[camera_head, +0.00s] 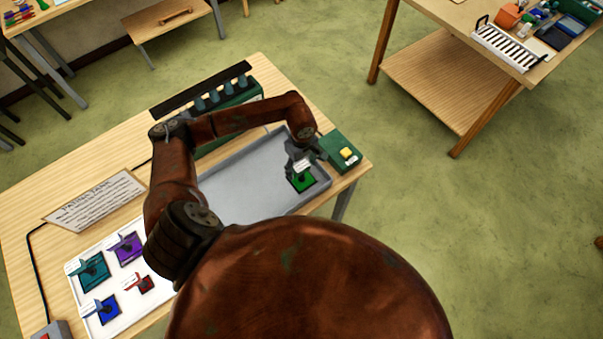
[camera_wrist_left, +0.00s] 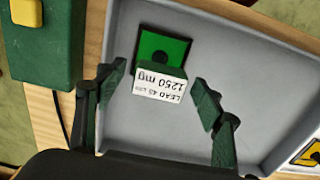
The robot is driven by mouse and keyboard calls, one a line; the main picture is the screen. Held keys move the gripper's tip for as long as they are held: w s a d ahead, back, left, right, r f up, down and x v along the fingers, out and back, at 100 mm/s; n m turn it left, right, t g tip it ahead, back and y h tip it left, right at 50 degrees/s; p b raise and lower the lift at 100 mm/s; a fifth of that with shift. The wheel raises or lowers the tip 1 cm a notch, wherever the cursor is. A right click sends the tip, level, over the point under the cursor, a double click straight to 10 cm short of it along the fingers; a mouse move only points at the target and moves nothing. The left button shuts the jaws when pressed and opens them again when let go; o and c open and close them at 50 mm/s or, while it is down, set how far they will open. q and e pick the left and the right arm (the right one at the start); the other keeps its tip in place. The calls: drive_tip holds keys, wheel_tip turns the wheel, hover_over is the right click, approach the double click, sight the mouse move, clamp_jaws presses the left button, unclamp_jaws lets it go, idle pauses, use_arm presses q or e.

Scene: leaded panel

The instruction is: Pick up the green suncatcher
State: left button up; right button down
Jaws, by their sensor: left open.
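The green suncatcher (camera_head: 302,181) is a small dark-edged square with a bright green face. It lies in the right end of the grey tray (camera_head: 239,186). In the left wrist view the suncatcher (camera_wrist_left: 161,48) has a white label (camera_wrist_left: 160,83) reading "LEAD 1250 mg" at its near edge. My left gripper (camera_head: 298,168) is over that end of the tray. In the left wrist view its fingers (camera_wrist_left: 160,88) are open and apart, one on each side of the label, and nothing is between them in a grip. My right gripper is not in view.
A green box with a yellow button (camera_head: 345,154) stands beside the tray's right end. A white board (camera_head: 125,300) at the lower left holds several coloured pieces. A sign (camera_head: 95,200) and a green rack (camera_head: 230,112) are on the table. Another table stands at upper right.

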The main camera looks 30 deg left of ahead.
use_arm(q)
drive_tip(key=shift+c, duration=0.2)
clamp_jaws()
idle(0.6)
